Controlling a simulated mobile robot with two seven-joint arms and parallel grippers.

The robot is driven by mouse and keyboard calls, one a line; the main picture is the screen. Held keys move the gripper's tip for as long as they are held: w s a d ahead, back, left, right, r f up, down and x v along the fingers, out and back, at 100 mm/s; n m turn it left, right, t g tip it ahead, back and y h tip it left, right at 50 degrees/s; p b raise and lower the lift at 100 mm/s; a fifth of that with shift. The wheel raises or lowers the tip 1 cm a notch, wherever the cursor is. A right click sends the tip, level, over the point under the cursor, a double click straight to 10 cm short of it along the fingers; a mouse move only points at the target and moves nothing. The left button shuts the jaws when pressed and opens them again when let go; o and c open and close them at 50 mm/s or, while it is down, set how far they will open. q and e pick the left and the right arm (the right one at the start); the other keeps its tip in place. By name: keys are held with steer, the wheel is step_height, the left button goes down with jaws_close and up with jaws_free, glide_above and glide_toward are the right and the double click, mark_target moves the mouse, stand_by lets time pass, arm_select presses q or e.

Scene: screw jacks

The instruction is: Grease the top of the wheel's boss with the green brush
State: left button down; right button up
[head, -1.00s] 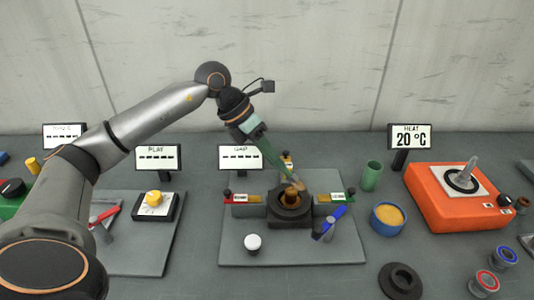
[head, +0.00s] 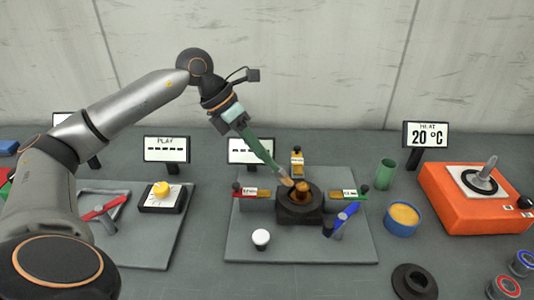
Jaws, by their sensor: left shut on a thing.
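My left gripper (head: 236,122) is shut on the green brush (head: 262,148), whose handle slants down to the right. The brush's tan bristle tip (head: 287,182) is at the upper left of a brass-coloured round part (head: 302,191); I cannot tell whether they touch. The brass part stands in a dark round housing (head: 300,212) at the middle of a grey plate (head: 260,249). A dark ring-shaped part with a raised centre (head: 415,281), possibly the wheel, lies on the table at the lower right. My right gripper is not in view.
A blue tub of yellow-orange paste (head: 402,217) and an empty-looking green cup (head: 386,173) stand right of the plate. An orange heater (head: 478,208) is farther right.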

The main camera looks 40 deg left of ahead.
mark_target(274, 162)
arm_select(q)
steer(key=shift+w+d+r+p, duration=0.1)
steer(key=shift+w+d+p, duration=0.3)
steer(key=shift+d+p, duration=0.25)
steer(key=shift+w+d+p, duration=0.4)
steer(key=shift+d+p, duration=0.05)
steer(key=shift+d, duration=0.05)
steer(key=shift+w+d+p, duration=0.15)
steer(key=shift+d+p, duration=0.1)
steer(key=shift+p, duration=0.05)
steer(key=shift+w+d+p, duration=0.55)
steer(key=shift+w+d, duration=0.1)
steer(key=shift+d, duration=0.15)
step_height(274, 162, up, 3)
steer(key=p, duration=0.2)
steer(key=shift+p, duration=0.3)
steer(key=shift+r, duration=1.45)
